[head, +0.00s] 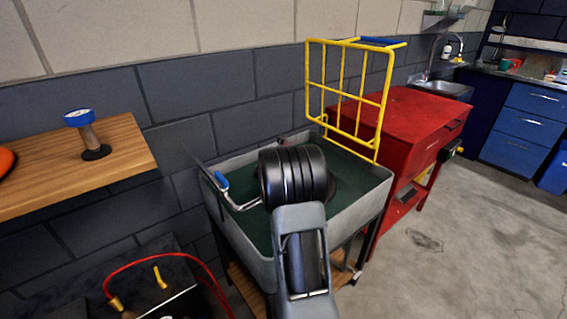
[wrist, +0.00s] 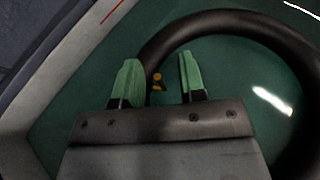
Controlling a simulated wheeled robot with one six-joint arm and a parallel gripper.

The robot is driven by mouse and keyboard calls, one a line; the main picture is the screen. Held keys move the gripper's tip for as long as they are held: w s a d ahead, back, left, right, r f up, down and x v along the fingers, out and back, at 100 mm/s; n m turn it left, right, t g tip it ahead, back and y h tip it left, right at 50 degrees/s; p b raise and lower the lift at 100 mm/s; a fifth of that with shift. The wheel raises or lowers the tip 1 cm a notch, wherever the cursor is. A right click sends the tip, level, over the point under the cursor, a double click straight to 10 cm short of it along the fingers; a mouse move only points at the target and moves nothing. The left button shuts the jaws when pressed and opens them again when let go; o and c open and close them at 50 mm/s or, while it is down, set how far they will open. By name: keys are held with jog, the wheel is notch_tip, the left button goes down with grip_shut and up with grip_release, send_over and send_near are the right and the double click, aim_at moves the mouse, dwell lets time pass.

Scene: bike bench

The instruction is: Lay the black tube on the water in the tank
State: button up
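The grey tank (head: 352,222) stands in the middle of the head view with dark green water (head: 362,172) in it. In the wrist view the black tube (wrist: 235,22) is a large ring over the green water (wrist: 222,75). Its left side runs down by my gripper and is partly hidden there. A small brass-coloured valve (wrist: 158,82) shows between the fingers. My gripper (wrist: 160,78) has its two green fingers apart, with green showing between the valve and the right finger. In the head view my arm hides the gripper and most of the tube.
A yellow rack (head: 350,95) stands at the tank's back right, by a red cabinet (head: 425,112). A blue-tipped metal handle (head: 240,205) is at the tank's left side. A wooden shelf (head: 110,165) is at left. Floor is open at right.

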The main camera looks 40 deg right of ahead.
jog(key=s+a+r+p, duration=0.1)
jog(key=s+a+r, duration=0.6)
jog(key=s+r, duration=0.2)
jog(key=s, duration=0.2)
jog(key=shift+s+a+r+p, duration=0.3)
jog(key=shift+s+r+p, duration=0.05)
jog(key=shift+s+r, duration=0.05)
jog(key=s+a+f+m+g+y+p, duration=0.1)
jog(key=s+a+m+g+p, duration=0.3)
jog(key=m, duration=0.6)
jog(key=s+a+m+g+y, duration=0.15)
jog(key=s+m, duration=0.35)
jog(key=m, duration=0.5)
jog(key=s+a+r+m+y+p, duration=0.2)
jog(key=a+r+m+y+p, duration=0.1)
jog(key=a, duration=0.8)
jog(key=s+a+r+m+y+p, duration=0.2)
jog(key=a+r+y+p, duration=0.3)
jog(key=a, duration=0.6)
notch_tip(320, 180, up, 2)
jog(key=shift+a+m+p, duration=0.2)
jog(key=shift+m+p, duration=0.2)
jog(key=shift+p, duration=0.35)
